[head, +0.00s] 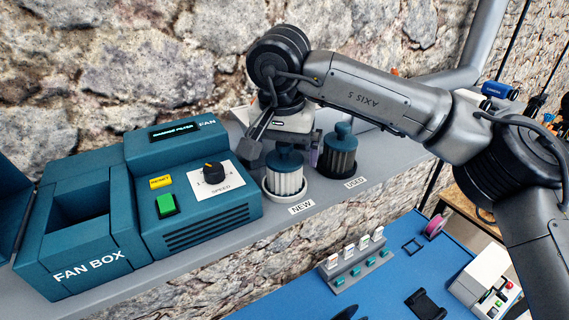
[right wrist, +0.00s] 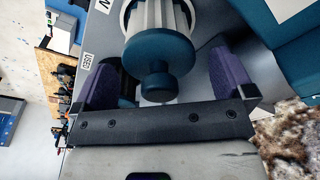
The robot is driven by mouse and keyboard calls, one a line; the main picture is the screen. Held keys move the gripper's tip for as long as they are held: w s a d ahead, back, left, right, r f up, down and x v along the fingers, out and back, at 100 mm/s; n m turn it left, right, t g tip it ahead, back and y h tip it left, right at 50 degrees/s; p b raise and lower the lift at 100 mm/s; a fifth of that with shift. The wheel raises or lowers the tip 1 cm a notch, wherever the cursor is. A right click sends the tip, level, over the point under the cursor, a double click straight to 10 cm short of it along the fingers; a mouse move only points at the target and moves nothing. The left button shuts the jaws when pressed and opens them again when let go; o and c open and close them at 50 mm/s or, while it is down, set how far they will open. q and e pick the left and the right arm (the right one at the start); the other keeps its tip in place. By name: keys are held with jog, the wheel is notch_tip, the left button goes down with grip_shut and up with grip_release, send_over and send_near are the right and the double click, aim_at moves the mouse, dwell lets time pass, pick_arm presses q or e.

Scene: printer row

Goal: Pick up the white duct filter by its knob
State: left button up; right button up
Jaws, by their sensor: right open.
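The white duct filter (head: 287,182), with white pleats and a teal cap and knob, stands upright in the round white holder labelled NEW. In the right wrist view its pleats (right wrist: 160,15) are at the top and its knob (right wrist: 157,83) points toward my palm. My right gripper (head: 262,153) is open beside the filter's top. In the right wrist view the knob shows between the two purple-padded fingers (right wrist: 170,78), with a gap on each side; nothing is gripped. My left gripper is out of view.
A dark-pleated filter (head: 339,158) stands close by, behind the USED label (head: 355,183). The teal fan box (head: 85,240) and fan unit (head: 190,190) fill the shelf to the left. A blue table (head: 300,300) with small parts lies below.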

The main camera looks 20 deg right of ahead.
jog(key=shift+f, duration=0.7)
jog(key=c, duration=1)
